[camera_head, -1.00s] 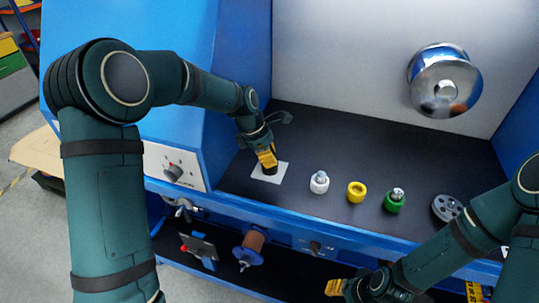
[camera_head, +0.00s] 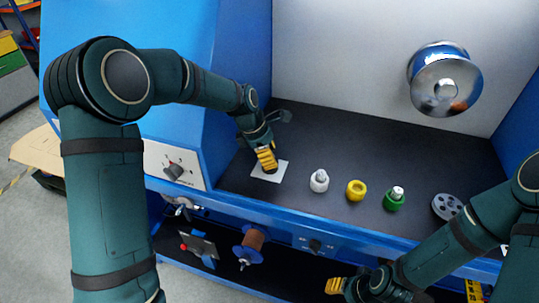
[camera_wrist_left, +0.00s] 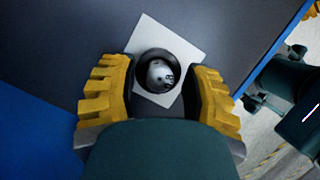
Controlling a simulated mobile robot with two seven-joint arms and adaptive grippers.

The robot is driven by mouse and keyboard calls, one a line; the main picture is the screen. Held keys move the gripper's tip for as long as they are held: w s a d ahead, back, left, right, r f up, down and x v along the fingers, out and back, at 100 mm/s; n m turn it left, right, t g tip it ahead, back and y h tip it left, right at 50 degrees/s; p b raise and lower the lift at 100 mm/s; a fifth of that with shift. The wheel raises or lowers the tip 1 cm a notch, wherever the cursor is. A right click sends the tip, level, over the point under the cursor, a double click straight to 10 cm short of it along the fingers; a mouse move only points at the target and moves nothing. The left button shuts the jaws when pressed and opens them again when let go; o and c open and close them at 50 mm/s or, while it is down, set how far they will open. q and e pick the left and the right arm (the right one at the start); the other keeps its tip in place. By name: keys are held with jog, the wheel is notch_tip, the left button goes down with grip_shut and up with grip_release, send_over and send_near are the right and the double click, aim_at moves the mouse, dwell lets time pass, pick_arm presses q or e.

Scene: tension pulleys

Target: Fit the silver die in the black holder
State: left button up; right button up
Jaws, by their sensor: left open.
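The silver die (camera_wrist_left: 160,75) is a small rounded piece with dark marks. In the left wrist view it sits inside the round rim of the black holder (camera_wrist_left: 142,67); how deep it sits I cannot tell. The holder stands on a white square (camera_wrist_left: 193,52), which also shows in the head view (camera_head: 281,176). My left gripper (camera_wrist_left: 160,98) is open, its yellow fingers on either side of the holder. In the head view the left gripper (camera_head: 268,167) hides most of the holder and the die. My right gripper (camera_head: 336,286) is low in front of the shelf edge, its jaws unclear.
On the dark shelf stand a white holder (camera_head: 319,185) with a silver top, a yellow ring-shaped holder (camera_head: 356,192) and a green holder (camera_head: 393,203) with a silver piece. A grey pulley wheel (camera_head: 446,207) lies at right. A blue wall rises left of my left gripper.

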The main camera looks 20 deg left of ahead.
pick_arm(q)
notch_tip(320, 180, up, 10)
jog(key=shift+f, duration=0.1)
dwell(0.4)
